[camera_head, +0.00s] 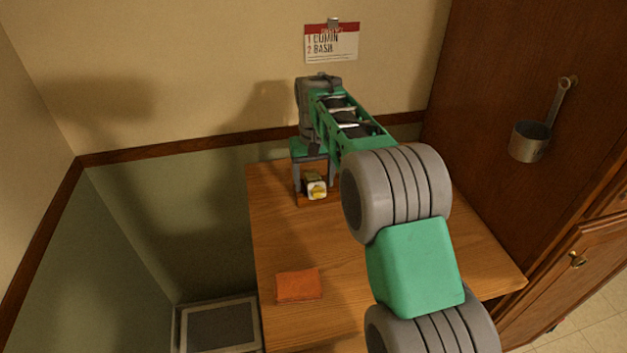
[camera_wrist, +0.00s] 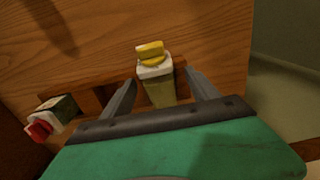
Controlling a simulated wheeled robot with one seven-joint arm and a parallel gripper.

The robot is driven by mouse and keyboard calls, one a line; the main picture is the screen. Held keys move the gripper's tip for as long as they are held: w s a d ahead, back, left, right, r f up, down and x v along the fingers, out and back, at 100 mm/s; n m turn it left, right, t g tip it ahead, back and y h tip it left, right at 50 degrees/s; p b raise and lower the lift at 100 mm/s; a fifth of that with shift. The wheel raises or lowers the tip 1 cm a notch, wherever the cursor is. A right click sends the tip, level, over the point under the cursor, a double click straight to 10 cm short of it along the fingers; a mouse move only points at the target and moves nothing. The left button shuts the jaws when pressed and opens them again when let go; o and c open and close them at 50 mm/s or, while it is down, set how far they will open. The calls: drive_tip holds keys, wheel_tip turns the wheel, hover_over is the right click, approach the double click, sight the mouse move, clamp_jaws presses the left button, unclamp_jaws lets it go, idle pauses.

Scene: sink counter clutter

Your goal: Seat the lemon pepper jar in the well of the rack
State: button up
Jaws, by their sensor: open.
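A pale jar with a yellow lid (camera_wrist: 158,88), likely the lemon pepper jar, stands between the fingers of my gripper (camera_wrist: 160,77) in the wrist view. Its label cannot be read. The fingers are open, one on each side, with a gap visible at the right. The brown wooden rack (camera_wrist: 109,94) lies around the jar's base, and I cannot tell how deep the jar sits in it. In the head view the jar's yellow lid (camera_head: 317,189) shows below my gripper (camera_head: 314,182), with a bit of rack (camera_head: 304,201) beside it.
A jar with a red cap (camera_wrist: 40,127) stands at the left end of the rack in the wrist view. An orange-brown block (camera_head: 300,286) lies on the wooden counter (camera_head: 266,225). A pot (camera_head: 529,142) hangs at right, and a card (camera_head: 331,43) is on the wall.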

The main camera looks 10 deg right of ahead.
drive_tip(key=shift+f, duration=0.4)
clamp_jaws()
idle(0.4)
drive_tip(key=shift+r, duration=0.1)
drive_tip(key=shift+r, duration=0.25)
wheel_tip(320, 180, up, 2)
drive_tip(key=shift+r, duration=0.15)
drive_tip(key=s+r+b, duration=0.1)
drive_tip(key=s+r, duration=0.1)
drive_tip(key=r, duration=0.1)
drive_tip(key=s+r+b, duration=0.1)
drive_tip(key=s+r, duration=0.2)
drive_tip(key=shift+s, duration=0.15)
drive_tip(key=s+r+b, duration=0.2)
drive_tip(key=s+r, duration=0.2)
drive_tip(key=s, duration=0.5)
